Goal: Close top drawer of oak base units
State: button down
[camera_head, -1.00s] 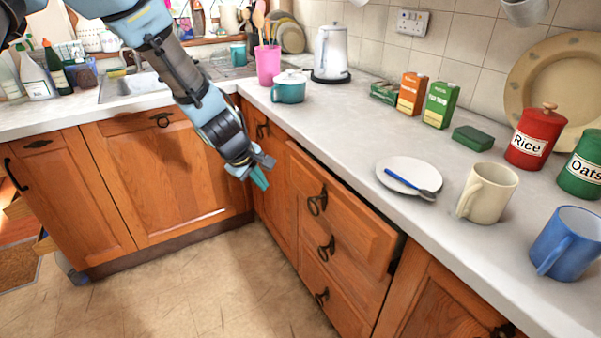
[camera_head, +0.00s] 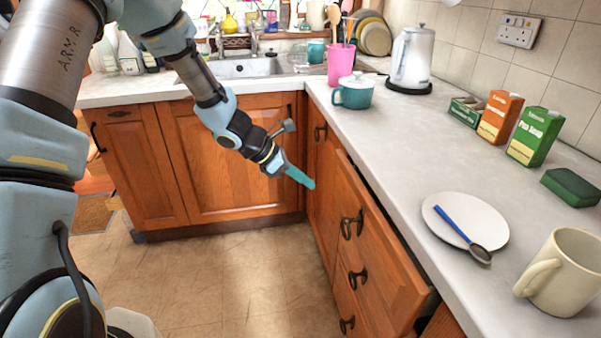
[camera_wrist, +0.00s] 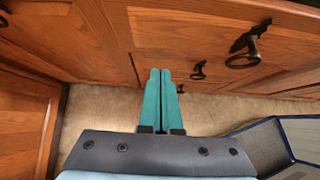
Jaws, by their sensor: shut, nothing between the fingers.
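The top drawer (camera_head: 376,248) of the oak base units, on the right under the worktop, stands out a little from its cabinet, with a dark gap along its upper edge. Its dark ring handle (camera_head: 351,224) is on the front. My gripper (camera_head: 311,185) is shut and empty, its teal fingers pointing at the oak fronts just left of the drawer in the head view. In the wrist view the shut fingers (camera_wrist: 160,98) point along a drawer front (camera_wrist: 200,30), with a dark handle (camera_wrist: 248,46) to their right. I cannot tell whether the fingertips touch the wood.
Two more drawers with dark handles (camera_head: 357,277) are below. The worktop (camera_head: 400,150) carries a plate with a spoon (camera_head: 490,215), a cream mug (camera_head: 563,272), a teal pot (camera_head: 354,92) and cartons (camera_head: 535,137). The floor (camera_head: 240,280) before the units is clear.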

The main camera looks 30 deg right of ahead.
aim_at(343, 180)
jog(key=shift+s+d+f+p, duration=0.3)
jog(key=shift+s+d+f, duration=0.2)
jog(key=shift+d, duration=0.6)
jog(key=shift+s+d+f+p, duration=0.4)
jog(key=shift+d+f, duration=0.2)
jog(key=shift+d, duration=0.55)
jog(key=shift+s+d+f+p, duration=0.25)
jog(key=shift+s+d+f, duration=0.25)
jog(key=shift+d, duration=0.6)
jog(key=d, duration=0.1)
jog(key=s+d, duration=0.1)
jog(key=d, duration=0.1)
jog(key=d+b, duration=0.1)
jog(key=shift+s+d+f, duration=0.1)
jog(key=shift+s+d, duration=0.1)
jog(key=shift+s, duration=0.1)
jog(key=shift+s+d, duration=0.1)
jog(key=shift+d, duration=0.1)
jog(key=shift+r, duration=0.2)
